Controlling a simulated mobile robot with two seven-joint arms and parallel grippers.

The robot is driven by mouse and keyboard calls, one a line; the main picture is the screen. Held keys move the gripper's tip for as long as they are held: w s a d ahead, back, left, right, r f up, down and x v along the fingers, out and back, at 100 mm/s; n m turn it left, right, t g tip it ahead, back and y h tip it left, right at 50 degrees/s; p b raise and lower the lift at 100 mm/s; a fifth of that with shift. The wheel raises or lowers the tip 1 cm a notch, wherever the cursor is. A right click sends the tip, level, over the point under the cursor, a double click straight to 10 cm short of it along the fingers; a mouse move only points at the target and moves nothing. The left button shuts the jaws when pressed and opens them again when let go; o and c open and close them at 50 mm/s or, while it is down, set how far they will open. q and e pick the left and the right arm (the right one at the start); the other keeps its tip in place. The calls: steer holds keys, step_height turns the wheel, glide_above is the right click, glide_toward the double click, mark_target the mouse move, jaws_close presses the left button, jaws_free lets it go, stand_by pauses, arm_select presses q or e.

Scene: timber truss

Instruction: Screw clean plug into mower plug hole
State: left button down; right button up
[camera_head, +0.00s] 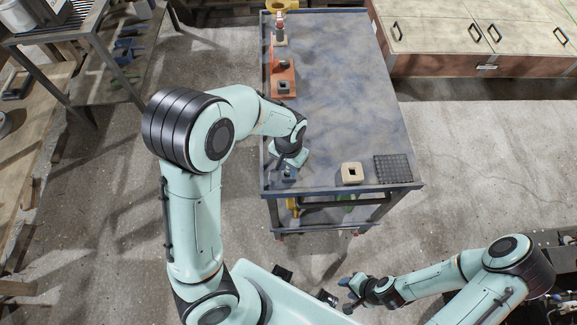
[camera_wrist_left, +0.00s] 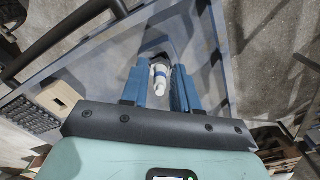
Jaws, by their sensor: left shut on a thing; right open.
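My left gripper (camera_head: 287,173) is low over the near left corner of the table. In the left wrist view, the blue fingers of the left gripper (camera_wrist_left: 160,78) are shut on a white plug with a blue band (camera_wrist_left: 160,74). The plug is hidden or too small to make out in the head view. An orange part (camera_head: 283,70) with dark square pieces on it lies along the table's left edge, well beyond the gripper. It may be the mower part; no plug hole can be made out. My right gripper (camera_head: 343,297) is open and empty, off the table at lower right.
The dark blue table (camera_head: 345,80) is mostly clear in the middle. A pale square block with a hole (camera_head: 351,173) and a black grid (camera_head: 393,168) are at its near right. A small upright object (camera_head: 280,32) stands at the far left. Wooden cabinets (camera_head: 480,35) are beyond, right.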

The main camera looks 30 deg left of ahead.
arm_select(q)
step_height(320, 180, up, 20)
steer(key=p, duration=0.2)
steer(key=shift+f, duration=0.2)
arm_select(e)
steer(key=shift+w+r, duration=1.45)
steer(key=shift+r, duration=0.15)
